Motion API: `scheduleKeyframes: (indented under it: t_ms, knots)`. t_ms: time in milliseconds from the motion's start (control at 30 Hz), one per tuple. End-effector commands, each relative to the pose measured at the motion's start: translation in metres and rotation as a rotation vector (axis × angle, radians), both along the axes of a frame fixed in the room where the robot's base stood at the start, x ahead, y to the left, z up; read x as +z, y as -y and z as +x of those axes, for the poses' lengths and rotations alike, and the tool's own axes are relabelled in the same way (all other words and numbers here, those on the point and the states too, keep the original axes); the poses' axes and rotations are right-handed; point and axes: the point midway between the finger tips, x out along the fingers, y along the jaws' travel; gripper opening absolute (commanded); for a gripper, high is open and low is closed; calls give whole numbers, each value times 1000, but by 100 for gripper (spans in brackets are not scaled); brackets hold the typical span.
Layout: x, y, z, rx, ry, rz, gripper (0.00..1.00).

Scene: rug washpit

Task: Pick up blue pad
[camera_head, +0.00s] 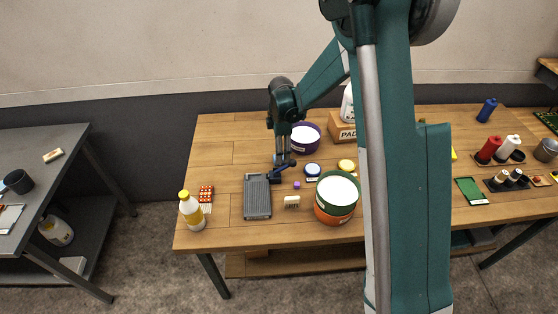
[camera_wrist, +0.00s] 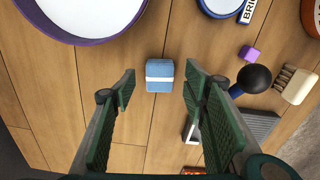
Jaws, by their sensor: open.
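The blue pad (camera_wrist: 160,70), a small blue block with a white band, lies on the wooden table in the wrist view. My gripper (camera_wrist: 160,88) is open and empty. Its two green fingers point toward the pad, with one on either side of it in the picture. I cannot tell how far above the pad the fingertips are. In the head view my gripper (camera_head: 282,160) hangs over the left part of the table, behind the grey tray, and largely hides the pad.
A purple-rimmed tub (camera_wrist: 88,12) stands close to the pad. A blue-rimmed round pot (camera_wrist: 222,5), a purple cube (camera_wrist: 249,54), a black ball-ended handle (camera_wrist: 252,79) and a brush (camera_wrist: 292,85) are to the right. A grey ribbed tray (camera_head: 257,198) lies nearer the front edge.

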Motion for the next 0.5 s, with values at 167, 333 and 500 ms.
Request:
scheduleKeyframes:
  t_ms: [167, 333, 500]
  knots:
    - [-19, 0, 0, 0, 0, 0, 44]
    - [-26, 0, 0, 0, 0, 0, 44]
    - [-26, 0, 0, 0, 0, 0, 44]
